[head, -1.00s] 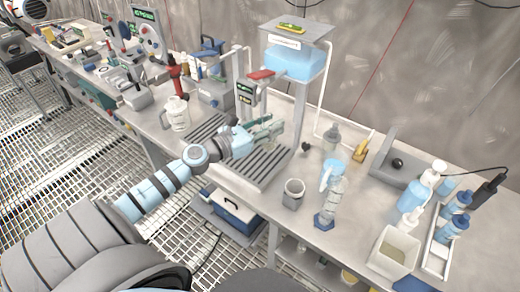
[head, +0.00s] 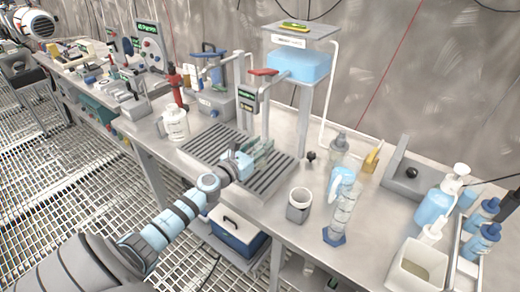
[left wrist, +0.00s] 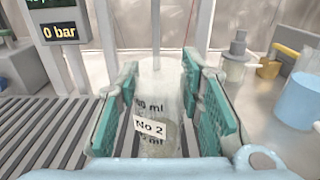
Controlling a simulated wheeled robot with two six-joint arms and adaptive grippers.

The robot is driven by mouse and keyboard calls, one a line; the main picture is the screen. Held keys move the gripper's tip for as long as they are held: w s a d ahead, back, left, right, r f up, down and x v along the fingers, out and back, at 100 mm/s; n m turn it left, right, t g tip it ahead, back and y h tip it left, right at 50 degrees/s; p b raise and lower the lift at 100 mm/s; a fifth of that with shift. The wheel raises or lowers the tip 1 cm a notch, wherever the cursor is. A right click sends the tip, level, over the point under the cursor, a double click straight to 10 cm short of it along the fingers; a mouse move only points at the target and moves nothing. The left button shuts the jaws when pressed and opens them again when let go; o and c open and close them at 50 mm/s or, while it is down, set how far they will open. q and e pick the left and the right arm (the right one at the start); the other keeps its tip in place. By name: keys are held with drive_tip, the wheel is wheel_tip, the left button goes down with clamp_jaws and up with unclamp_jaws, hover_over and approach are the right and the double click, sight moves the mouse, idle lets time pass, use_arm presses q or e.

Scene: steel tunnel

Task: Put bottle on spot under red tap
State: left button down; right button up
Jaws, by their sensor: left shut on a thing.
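My left gripper (head: 256,156) has green finger pads and is over the slatted drain grate (head: 212,147), just in front of the red tap (head: 263,72). In the left wrist view the gripper (left wrist: 160,105) is shut on a clear bottle (left wrist: 157,92). The bottle looks upright, with a "No 2" label and ml markings. In the head view the fingers mostly hide the bottle. I cannot tell whether its base touches the grate, and the spot under the red tap cannot be made out. My right gripper is not in view.
A blue tap (head: 209,48) stands left of the red one. A white jug (head: 175,124) is at the grate's left end. A grey cup (head: 299,204) and a measuring cylinder (head: 340,212) stand to the right.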

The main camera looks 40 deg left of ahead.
use_arm(q)
drive_tip(key=shift+f, duration=0.15)
drive_tip(key=c, duration=1.1)
unclamp_jaws()
drive_tip(key=shift+r, duration=0.35)
drive_tip(key=s+b, duration=0.1)
drive_tip(key=s, duration=0.1)
drive_tip(key=s+f+b, duration=0.1)
drive_tip(key=s+b, duration=0.1)
drive_tip(key=s, duration=0.1)
drive_tip(key=s+b, duration=0.2)
drive_tip(key=s, duration=0.1)
drive_tip(key=shift+s+f, duration=0.1)
drive_tip(key=shift+f, duration=0.05)
drive_tip(key=s, duration=0.2)
drive_tip(key=s+r, duration=0.1)
drive_tip(key=shift+s+d+r+p, duration=0.1)
drive_tip(key=shift+s+d+p, duration=0.05)
drive_tip(key=shift+s+p, duration=0.25)
